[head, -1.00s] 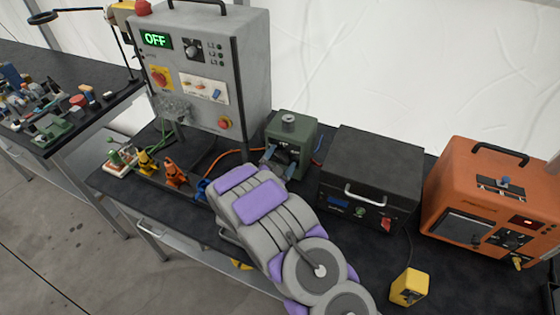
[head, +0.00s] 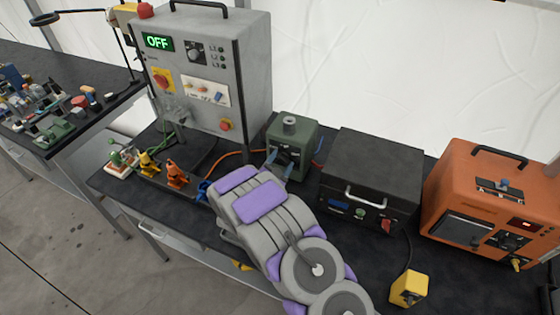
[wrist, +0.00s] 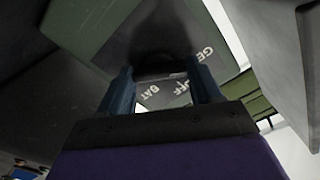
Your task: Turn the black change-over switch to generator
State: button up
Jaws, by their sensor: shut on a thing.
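The black change-over switch (wrist: 163,68) is a dark handle on the front of the green box (head: 303,136). In the wrist view its plate carries white lettering, with "GE", "OFF" and "BAT" partly readable. My gripper (wrist: 163,88) has its two blue-grey fingers on either side of the handle, shut on it. In the head view the gripper (head: 280,168) is at the box's front, and the fingers and the arm hide part of the switch. The handle's exact pointing is too dark to tell.
A grey cabinet (head: 225,75) with a lit OFF display stands left of the green box. A black case (head: 372,170) and an orange unit (head: 485,200) stand to the right. Orange and yellow clamps (head: 176,174) lie at the left, and a yellow box (head: 409,288) is at the front right.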

dwell(0.3)
jog(key=o, duration=1.1)
jog(key=shift+c, duration=0.2)
jog(key=shift+s, duration=0.1)
jog(key=p+v, duration=0.1)
jog(key=v, duration=1.6)
jog(key=shift+p, duration=0.3)
jog(key=shift+a, duration=0.1)
